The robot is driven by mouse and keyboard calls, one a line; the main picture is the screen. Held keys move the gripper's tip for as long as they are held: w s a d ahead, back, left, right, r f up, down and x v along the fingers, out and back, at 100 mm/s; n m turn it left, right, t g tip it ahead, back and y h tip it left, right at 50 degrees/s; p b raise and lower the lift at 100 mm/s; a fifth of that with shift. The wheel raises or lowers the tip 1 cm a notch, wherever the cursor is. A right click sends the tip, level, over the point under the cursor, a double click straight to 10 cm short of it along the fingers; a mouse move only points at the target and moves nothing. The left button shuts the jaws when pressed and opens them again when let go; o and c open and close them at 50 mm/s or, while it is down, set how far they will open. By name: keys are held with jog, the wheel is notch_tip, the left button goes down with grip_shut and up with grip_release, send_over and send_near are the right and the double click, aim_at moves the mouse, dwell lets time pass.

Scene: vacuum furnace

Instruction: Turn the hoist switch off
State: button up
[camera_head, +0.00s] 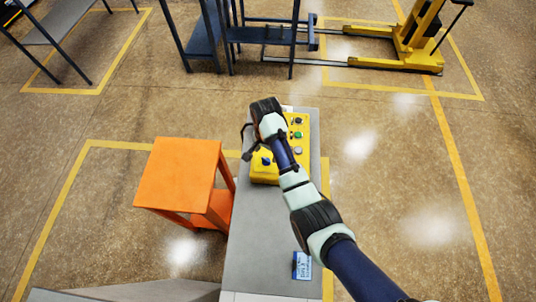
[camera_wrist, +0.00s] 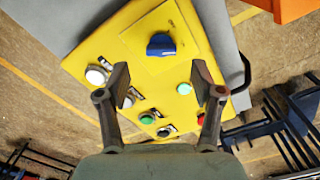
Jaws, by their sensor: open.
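A yellow control panel (camera_wrist: 110,48) fills much of the wrist view and also shows in the head view (camera_head: 302,124), partly behind my arm. It carries a large blue rotary knob (camera_wrist: 161,45), which also shows in the head view (camera_head: 266,161). White (camera_wrist: 97,74), green (camera_wrist: 147,118), pale green (camera_wrist: 184,88) and red (camera_wrist: 201,117) controls sit on the same face. No label naming the hoist switch is readable. My gripper (camera_wrist: 160,76) is open and empty over the panel. The blue knob shows beyond and between its fingertips. Its fingers partly cover some controls.
The panel stands on a grey bench (camera_head: 257,220), with a blue-and-white card (camera_head: 302,265) near its front. An orange stand (camera_head: 180,175) is close on the left. Dark metal racks (camera_head: 262,34) and a yellow lift (camera_head: 410,45) stand behind. Floor to the right is clear.

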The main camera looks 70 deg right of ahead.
aim_at(266, 159)
notch_tip(266, 159, down, 5)
jog(key=shift+r+b, duration=0.15)
jog(key=shift+b, duration=0.15)
jog(key=shift+c, duration=0.4)
jog(key=c, duration=1.1)
